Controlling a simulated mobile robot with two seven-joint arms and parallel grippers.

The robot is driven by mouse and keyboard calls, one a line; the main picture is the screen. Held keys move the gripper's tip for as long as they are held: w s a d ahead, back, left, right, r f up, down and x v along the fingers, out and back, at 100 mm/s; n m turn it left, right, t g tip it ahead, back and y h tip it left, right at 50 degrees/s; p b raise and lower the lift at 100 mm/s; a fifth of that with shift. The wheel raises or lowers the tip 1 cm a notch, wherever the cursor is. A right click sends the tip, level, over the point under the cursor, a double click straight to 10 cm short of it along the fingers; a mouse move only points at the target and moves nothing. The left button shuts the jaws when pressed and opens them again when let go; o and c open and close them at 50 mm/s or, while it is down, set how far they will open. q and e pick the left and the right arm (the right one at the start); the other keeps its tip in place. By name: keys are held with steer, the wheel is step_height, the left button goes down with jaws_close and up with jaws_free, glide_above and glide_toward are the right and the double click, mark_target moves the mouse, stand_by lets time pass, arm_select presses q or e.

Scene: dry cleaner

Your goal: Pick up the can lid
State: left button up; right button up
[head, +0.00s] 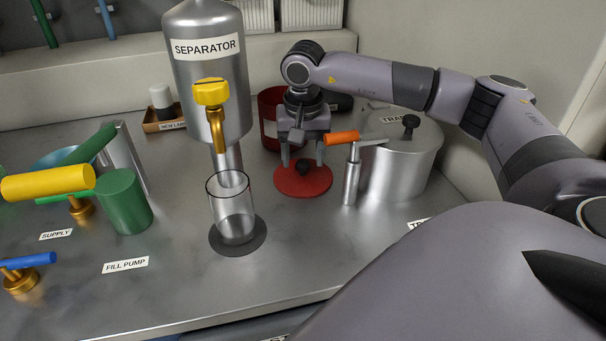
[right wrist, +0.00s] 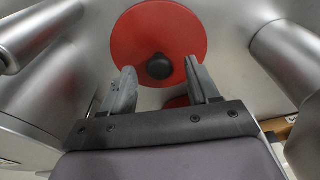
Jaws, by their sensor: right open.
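The can lid (head: 303,181) is a flat red disc with a black knob, lying on the steel counter in front of the red can. It also shows in the right wrist view (right wrist: 158,28), with its black knob near the fingertips. My right gripper (head: 303,163) is open and points down over the lid, with its fingers on either side of the knob. In the right wrist view my right gripper (right wrist: 160,72) is empty, and the knob lies between or just beyond the fingertips; I cannot tell the exact height. My left gripper is not in view.
The red can (head: 268,112) stands behind the lid, partly hidden. A steel pot (head: 405,165) and an orange-handled tap (head: 343,138) stand close on the right. The separator (head: 205,75) and a glass cylinder (head: 231,205) are on the left. The counter's front middle is clear.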

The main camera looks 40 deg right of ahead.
steer(key=shift+d+f, duration=0.1)
steer(key=shift+f, duration=0.55)
jaws_close()
steer(key=shift+r, duration=0.1)
